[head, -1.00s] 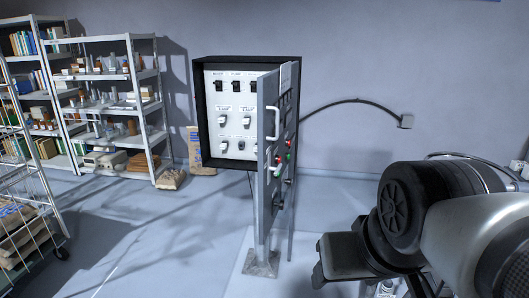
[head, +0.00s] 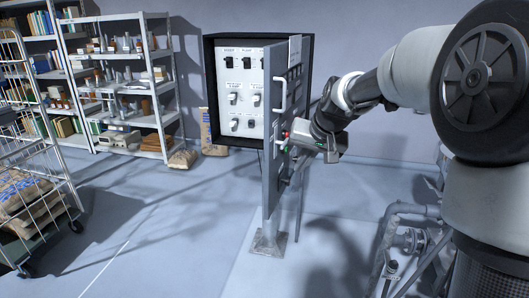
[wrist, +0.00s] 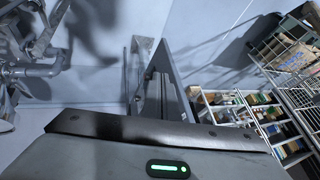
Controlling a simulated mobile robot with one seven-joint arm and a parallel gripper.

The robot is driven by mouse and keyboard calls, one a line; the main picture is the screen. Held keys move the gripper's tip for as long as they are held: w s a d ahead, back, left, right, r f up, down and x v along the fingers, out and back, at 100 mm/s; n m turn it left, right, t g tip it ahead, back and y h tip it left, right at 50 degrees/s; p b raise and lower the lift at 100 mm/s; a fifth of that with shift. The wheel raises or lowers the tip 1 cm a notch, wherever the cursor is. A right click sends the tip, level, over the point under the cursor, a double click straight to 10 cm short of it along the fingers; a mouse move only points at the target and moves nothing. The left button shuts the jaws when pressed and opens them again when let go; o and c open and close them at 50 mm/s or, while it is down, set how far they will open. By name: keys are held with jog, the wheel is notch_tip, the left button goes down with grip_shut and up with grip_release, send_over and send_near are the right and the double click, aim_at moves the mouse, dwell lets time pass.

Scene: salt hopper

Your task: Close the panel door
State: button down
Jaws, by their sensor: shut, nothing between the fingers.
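The panel door (head: 271,145) stands open, swung out toward me from the right side of the electrical cabinet (head: 211,100). It is seen nearly edge-on, with a white handle (head: 281,95) near its free edge and small red and green lights on its right face. In the wrist view the door (wrist: 172,65) shows as a slanted dark grey panel. My gripper (head: 298,142) is shut and empty, at the right side of the door near the lights. I cannot tell whether it touches the door. The wrist view shows its housing (wrist: 160,150) but no fingertips.
The cabinet stands on a post with a foot plate (head: 269,242). Pipes and a valve (head: 405,240) stand at the lower right. A wire cart (head: 35,190) and loaded shelves (head: 128,90) are at the left. The floor left of the door is clear.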

jog(key=w+f+m+y, duration=0.1)
jog(key=w+f, duration=0.4)
jog(key=w, duration=0.2)
send_near(270, 181)
notch_tip(270, 181, down, 4)
jog(key=w, duration=0.1)
jog(key=shift+w+a+r+p, duration=0.15)
jog(key=shift+w+a+p, duration=0.2)
jog(key=shift+a+p, duration=0.15)
